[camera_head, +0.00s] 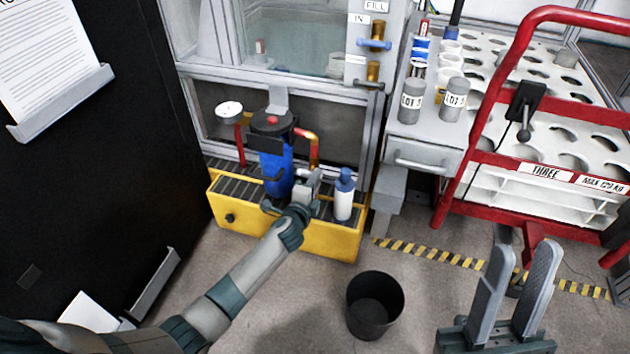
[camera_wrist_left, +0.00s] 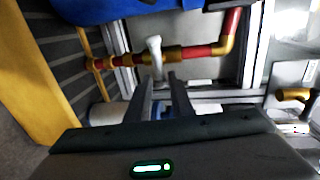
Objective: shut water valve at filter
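The water filter (camera_head: 276,165) is a blue housing with a dark head and a red button, standing in a yellow tray. A red and brass pipe (camera_head: 313,150) runs down its right side. In the left wrist view this pipe (camera_wrist_left: 200,52) carries a pale valve lever (camera_wrist_left: 155,57) standing across it. My left gripper (camera_head: 312,185) is beside the filter's right side. Its two fingers (camera_wrist_left: 163,90) are apart, with the lever's end just ahead of or between their tips; I cannot tell whether they touch it. My right gripper (camera_head: 518,262) is open and empty at the lower right.
The yellow tray (camera_head: 288,231) holds a white bottle with a blue top (camera_head: 343,200), close right of my left gripper. A black bin (camera_head: 374,305) stands on the floor. A red-framed cart (camera_head: 470,165) is at the right. A black panel (camera_head: 120,180) is at the left.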

